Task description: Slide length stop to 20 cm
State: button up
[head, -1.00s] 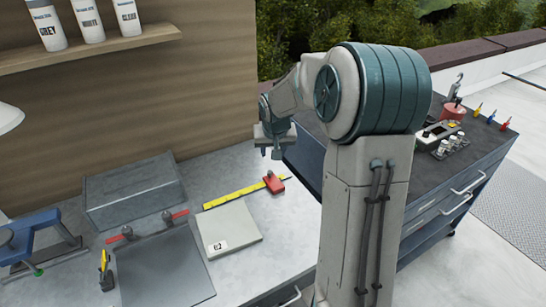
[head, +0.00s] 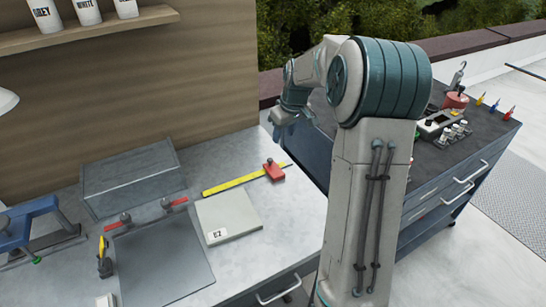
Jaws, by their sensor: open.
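The length stop (head: 274,170) is a small red block with a dark knob. It sits on the yellow ruler (head: 232,184), near the ruler's right end. The scale marks are too small to read. My gripper (head: 279,127) is open and hangs from my arm above the bench's right edge. It is behind and above the length stop, apart from it. Part of the gripper is hidden by its own wrist.
A dark flat plate (head: 165,262) with red-handled clamps lies left of the pale plate. A grey box (head: 130,180) stands behind it, and a blue stand (head: 35,232) is at far left. A dark tool cart (head: 450,165) stands right. The bench right of the pale plate is clear.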

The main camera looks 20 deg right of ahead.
aim_at(270, 159)
jog(key=w+f+n+y, duration=0.1)
jog(key=f+n, duration=0.1)
jog(key=f, duration=0.2)
jog(key=w+a+f+n+y, duration=0.1)
jog(key=w+f+n, duration=0.1)
jog(key=f, duration=0.2)
jog(key=w+a+f+n+y, duration=0.1)
jog(key=f+n, duration=0.2)
jog(key=f, duration=0.1)
jog(key=shift+w, duration=0.25)
grip_shut()
